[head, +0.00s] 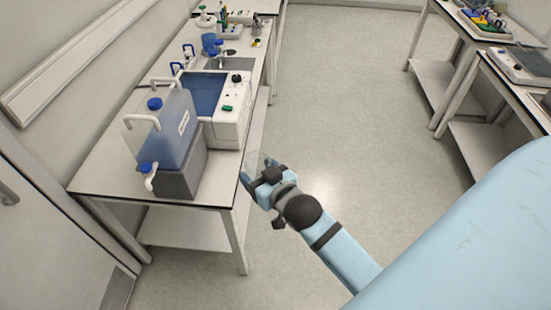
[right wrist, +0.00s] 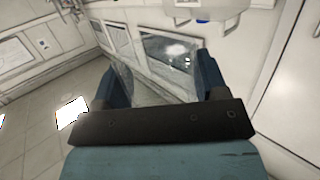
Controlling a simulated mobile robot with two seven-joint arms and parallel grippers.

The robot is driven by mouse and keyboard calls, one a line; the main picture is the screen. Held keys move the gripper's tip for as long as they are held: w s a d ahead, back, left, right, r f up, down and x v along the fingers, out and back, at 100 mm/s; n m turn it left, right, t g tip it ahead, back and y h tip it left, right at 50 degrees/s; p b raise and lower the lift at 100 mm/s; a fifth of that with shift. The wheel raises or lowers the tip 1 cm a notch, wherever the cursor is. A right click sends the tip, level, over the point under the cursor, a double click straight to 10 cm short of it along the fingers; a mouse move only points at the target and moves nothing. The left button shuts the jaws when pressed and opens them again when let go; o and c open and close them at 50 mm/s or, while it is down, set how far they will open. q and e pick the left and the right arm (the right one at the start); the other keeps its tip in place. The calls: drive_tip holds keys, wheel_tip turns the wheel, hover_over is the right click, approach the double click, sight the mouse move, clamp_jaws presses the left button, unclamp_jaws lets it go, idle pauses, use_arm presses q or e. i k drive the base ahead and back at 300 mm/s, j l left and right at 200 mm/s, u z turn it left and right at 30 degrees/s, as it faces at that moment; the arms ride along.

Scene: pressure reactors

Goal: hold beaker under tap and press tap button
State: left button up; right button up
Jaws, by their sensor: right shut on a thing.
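A translucent water container (head: 172,128) with a blue cap stands on a grey block at the near end of the left bench. Its tap (head: 148,170), with a blue top and white spout, sticks out low at the front. My right gripper (head: 252,170) is beside the bench's right edge, over the floor, to the right of the tap and apart from it. It is shut on a clear glass beaker (head: 256,160), which is faint here. The right wrist view shows the beaker (right wrist: 155,85) between the blue fingers. My left gripper is out of view.
The grey block (head: 180,178) fills much of the bench's near end. A water bath (head: 229,125) with a black knob and green switch stands behind it. The bench top (head: 107,165) is clear left of the container. Open floor (head: 340,120) lies right of the bench.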

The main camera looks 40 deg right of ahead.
sight(146, 168)
drive_tip(key=j+u, duration=0.1)
drive_tip(key=j, duration=0.35)
drive_tip(key=i+j+u, duration=0.1)
drive_tip(key=j, duration=0.3)
drive_tip(key=i+j+u, duration=0.1)
drive_tip(key=j, duration=0.35)
